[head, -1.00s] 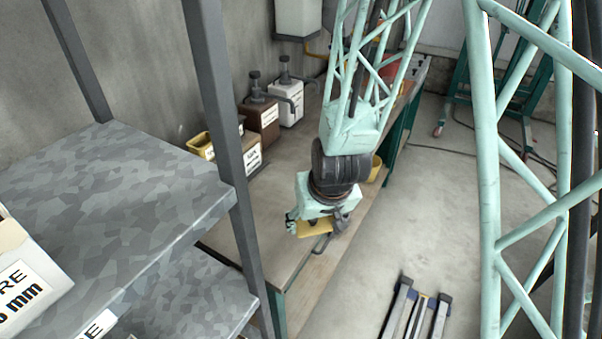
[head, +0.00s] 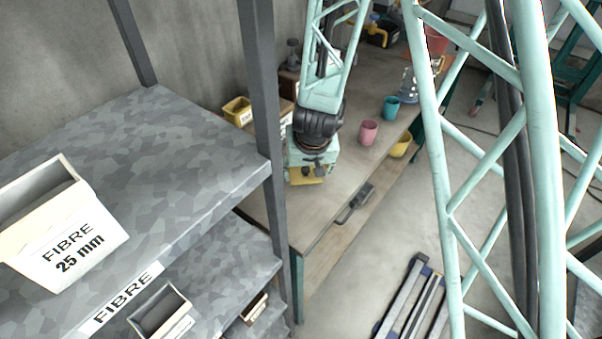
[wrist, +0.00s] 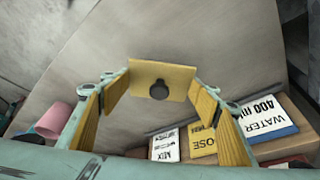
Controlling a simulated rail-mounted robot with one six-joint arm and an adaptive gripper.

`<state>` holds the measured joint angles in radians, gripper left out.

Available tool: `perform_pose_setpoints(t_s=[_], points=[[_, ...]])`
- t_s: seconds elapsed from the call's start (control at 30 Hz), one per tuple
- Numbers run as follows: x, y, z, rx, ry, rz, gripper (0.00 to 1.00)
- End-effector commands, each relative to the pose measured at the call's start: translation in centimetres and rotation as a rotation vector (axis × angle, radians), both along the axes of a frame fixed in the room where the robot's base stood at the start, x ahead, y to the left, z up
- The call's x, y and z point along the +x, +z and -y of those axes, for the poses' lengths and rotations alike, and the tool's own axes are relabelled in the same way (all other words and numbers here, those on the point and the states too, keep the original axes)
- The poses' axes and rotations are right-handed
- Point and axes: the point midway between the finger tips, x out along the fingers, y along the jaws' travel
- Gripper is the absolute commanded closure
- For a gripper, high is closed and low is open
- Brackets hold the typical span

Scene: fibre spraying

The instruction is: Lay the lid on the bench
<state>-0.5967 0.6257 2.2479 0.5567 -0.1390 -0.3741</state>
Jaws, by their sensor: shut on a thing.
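The lid is a small yellow square plate with a dark round knob, seen in the wrist view (wrist: 174,74) between the fingers. In the head view the lid (head: 308,180) shows as a yellow edge under my wrist. My gripper (wrist: 160,90) is shut on the lid; it also shows in the head view (head: 310,168), partly hidden by my wrist. The lid is over the bench (head: 340,185), towards its near end. I cannot tell whether it touches the bench top.
A pink cup (head: 368,132), teal cup (head: 391,107) and yellow cup (head: 399,146) stand right of my gripper. A grey shelf (head: 150,160) with a FIBRE box (head: 70,240) is at left.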

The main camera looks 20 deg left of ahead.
Motion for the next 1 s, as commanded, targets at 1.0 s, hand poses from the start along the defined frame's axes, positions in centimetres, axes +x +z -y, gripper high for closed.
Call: perform_pose_setpoints(t_s=[1.0], points=[[1.1,-1.7,-1.9,-0.001,0.001,-0.001,0.54]])
